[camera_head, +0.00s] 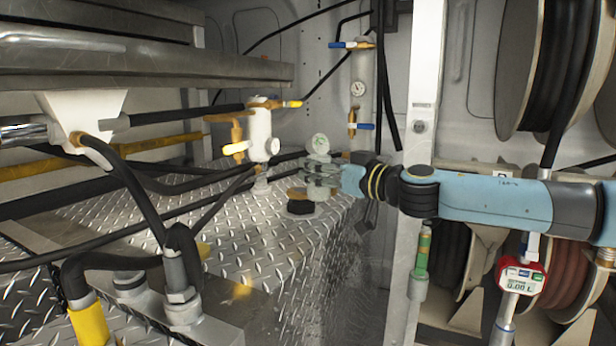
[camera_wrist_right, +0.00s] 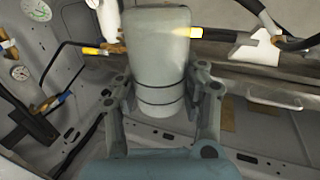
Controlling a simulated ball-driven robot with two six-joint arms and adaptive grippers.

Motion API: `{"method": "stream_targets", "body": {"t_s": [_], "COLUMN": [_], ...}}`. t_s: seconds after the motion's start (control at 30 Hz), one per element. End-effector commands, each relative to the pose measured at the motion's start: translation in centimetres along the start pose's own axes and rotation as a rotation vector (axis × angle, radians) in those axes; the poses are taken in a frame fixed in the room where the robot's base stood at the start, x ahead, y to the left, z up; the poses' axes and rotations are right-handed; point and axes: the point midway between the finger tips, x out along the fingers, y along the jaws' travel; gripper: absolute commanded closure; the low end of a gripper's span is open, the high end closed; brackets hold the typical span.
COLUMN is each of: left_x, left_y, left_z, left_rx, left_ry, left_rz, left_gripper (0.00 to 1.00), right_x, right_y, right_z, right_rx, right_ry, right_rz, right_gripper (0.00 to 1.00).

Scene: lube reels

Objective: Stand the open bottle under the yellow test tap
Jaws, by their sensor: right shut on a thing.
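My right gripper (camera_head: 318,180) reaches in from the right, low over the diamond-plate deck. In the wrist view its two fingers (camera_wrist_right: 165,100) are shut around a pale, cloudy cylinder, which I take to be the bottle (camera_wrist_right: 160,45). Two dark rings circle the cylinder. In the head view the bottle is hard to separate from the pale fingers, and I cannot tell whether it touches the deck. The yellow test tap (camera_head: 235,148) is on the white valve block (camera_head: 260,128), left of the gripper. My left gripper is not in view.
A small dark round object (camera_head: 300,207) lies on the diamond-plate deck (camera_head: 250,225) by the gripper. Black hoses (camera_head: 130,190) cross the deck at left. A white post (camera_head: 420,130) stands behind my right arm.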

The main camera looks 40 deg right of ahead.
Motion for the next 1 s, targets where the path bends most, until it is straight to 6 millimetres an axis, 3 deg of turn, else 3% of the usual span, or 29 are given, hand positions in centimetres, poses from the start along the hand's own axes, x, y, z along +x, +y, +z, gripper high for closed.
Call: {"method": "stream_targets", "body": {"t_s": [0.3, 0.47, 0.57, 0.8, 0.9, 1.0], "left_x": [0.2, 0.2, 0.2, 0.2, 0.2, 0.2], "left_y": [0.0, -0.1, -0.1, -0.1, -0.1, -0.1], "left_z": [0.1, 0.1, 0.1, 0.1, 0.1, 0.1], "left_rx": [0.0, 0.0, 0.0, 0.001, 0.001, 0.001], "left_ry": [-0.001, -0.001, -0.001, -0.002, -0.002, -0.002], "left_rz": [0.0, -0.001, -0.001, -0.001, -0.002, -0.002], "left_gripper": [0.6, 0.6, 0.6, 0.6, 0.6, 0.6], "right_x": [-0.2, -0.4, -0.9, -4.7, -6.7, -8.5], "right_y": [0.3, -2.1, -5.9, -18.1, -22.0, -24.7], "right_z": [-0.5, -0.1, 0.3, 0.6, 0.5, 0.3], "right_rx": [0.003, 0.017, 0.029, 0.04, 0.031, 0.018], "right_ry": [0.004, -0.002, -0.007, -0.007, -0.002, 0.003], "right_rz": [-0.006, -0.078, -0.194, -0.585, -0.725, -0.828], "right_gripper": [0.82, 0.82, 0.82, 0.82, 0.82, 0.82]}}
